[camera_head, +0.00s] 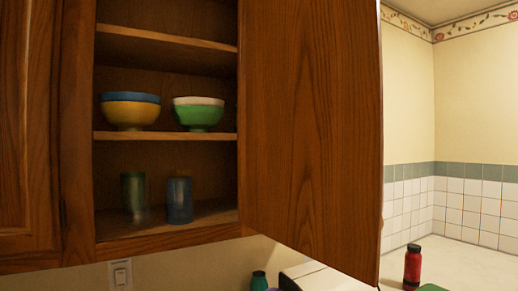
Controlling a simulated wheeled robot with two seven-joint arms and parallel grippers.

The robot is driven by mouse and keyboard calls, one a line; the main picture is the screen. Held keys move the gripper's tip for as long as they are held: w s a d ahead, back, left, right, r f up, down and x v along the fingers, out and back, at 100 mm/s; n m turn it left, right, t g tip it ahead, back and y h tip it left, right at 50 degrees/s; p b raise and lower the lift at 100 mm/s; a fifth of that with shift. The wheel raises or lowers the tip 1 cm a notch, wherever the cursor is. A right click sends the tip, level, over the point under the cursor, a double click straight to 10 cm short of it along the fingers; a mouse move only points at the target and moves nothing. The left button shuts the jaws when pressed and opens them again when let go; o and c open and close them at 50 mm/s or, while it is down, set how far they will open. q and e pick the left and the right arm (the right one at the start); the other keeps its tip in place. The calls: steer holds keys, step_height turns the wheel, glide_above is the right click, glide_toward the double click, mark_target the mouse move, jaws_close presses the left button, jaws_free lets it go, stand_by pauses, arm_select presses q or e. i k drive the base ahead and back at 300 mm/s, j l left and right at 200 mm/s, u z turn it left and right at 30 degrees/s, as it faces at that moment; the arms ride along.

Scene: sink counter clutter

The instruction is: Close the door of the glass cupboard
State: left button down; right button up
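The wooden door (312,130) of the glass cupboard stands open, hinged at the right side of the cupboard opening and swung out toward me on the right. The cupboard (168,137) is open to view. Its middle shelf holds stacked bowls, a yellow bowl (131,116) with a blue one and a green bowl (199,118) with a pale one. On the bottom stand a green glass (133,194) and a blue glass (180,200). Neither of my grippers is in view.
A shut cupboard door (27,130) is at the left. Below are a light switch (120,274) on the wall and a dark green bottle top (259,280). A red bottle (412,267) stands on the pale counter (455,260) at the right. The space right of the door is free.

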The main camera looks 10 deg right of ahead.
mark_target(315, 86)
steer(key=l+u, duration=0.25)
steer(key=l, duration=0.25)
steer(key=l+u, duration=0.25)
steer(key=l, duration=0.25)
steer(key=l+u, duration=0.25)
steer(key=l, duration=0.25)
steer(key=k+l+u, duration=0.1)
steer(key=l+u, duration=0.15)
steer(key=l, duration=0.25)
steer(key=k+l+u, duration=0.1)
steer(key=l+u, duration=0.15)
steer(key=l, duration=0.25)
